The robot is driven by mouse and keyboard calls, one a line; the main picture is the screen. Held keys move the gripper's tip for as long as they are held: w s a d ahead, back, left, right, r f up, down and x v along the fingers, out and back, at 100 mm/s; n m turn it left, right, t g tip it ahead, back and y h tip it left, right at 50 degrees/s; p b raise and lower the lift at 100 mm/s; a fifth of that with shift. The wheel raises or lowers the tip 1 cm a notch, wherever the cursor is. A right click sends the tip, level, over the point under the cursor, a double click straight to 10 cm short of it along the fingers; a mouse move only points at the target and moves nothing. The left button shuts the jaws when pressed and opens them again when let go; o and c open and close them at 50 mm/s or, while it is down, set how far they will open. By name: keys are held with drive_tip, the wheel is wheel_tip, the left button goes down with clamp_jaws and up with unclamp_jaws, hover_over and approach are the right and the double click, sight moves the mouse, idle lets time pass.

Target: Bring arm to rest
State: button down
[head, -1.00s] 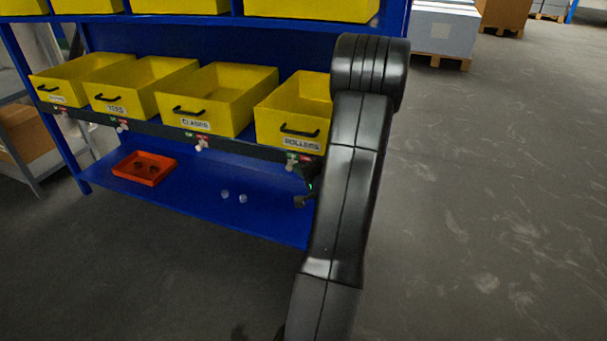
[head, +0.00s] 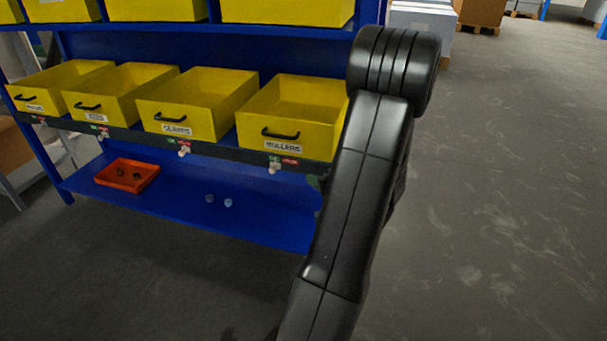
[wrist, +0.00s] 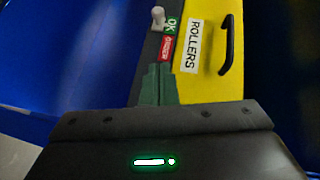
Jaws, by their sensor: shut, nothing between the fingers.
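My arm (head: 352,190) stands in the right half of the head view, bent at the dark ribbed joint at its top. My gripper (wrist: 158,84) shows in the wrist view as short dark green fingers beyond the dark housing with a green light. The fingers are shut with nothing between them. They point toward the shelf edge beside the yellow ROLLERS bin (wrist: 207,55); I cannot tell the exact gap. In the head view the gripper is mostly hidden behind my arm.
The blue rack (head: 270,228) holds yellow bins, including the CLAMPS bin (head: 180,122) and the ROLLERS bin (head: 297,145). Open floor (head: 500,200) lies right.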

drive_tip(key=shift+s+d, duration=0.3)
drive_tip(key=shift+s, duration=0.1)
drive_tip(key=x, duration=0.8)
drive_tip(key=shift+w+a, duration=0.25)
drive_tip(key=shift+w, duration=0.05)
drive_tip(key=shift+s+d+f+p, duration=0.15)
drive_tip(key=shift+f+p, duration=0.15)
drive_tip(key=shift+p, duration=0.7)
drive_tip(key=shift+w+d+f+p, duration=0.1)
drive_tip(key=shift+f+p, duration=0.2)
drive_tip(key=shift+p, duration=0.7)
drive_tip(key=shift+a+f, duration=0.1)
